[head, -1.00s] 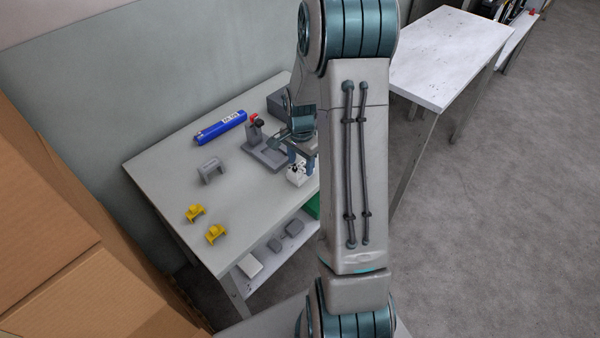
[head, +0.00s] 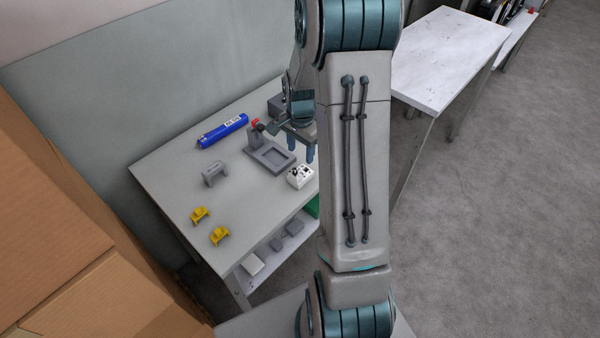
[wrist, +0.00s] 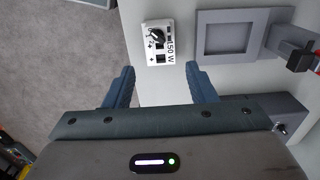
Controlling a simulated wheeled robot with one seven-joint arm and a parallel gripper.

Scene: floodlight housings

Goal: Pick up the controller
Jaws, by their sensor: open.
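The controller, a white box with a black knob and "150 W" lettering (wrist: 157,42), sits on the grey table near its right front edge. In the head view it (head: 299,176) stands clear, with my arm just to its right. My gripper (wrist: 158,76) is open and empty. In the wrist view the controller lies ahead of the fingertips, roughly centred between them, not touching. In the head view my gripper (head: 297,146) is behind and above the controller, partly hidden by my arm.
A grey fixture with a square recess (head: 270,157) and a red-and-black clamp stands close beside the controller. A blue tube (head: 222,131), a grey bracket (head: 214,174) and two yellow brackets (head: 200,215) lie farther left. Cardboard boxes (head: 50,215) stand at the left.

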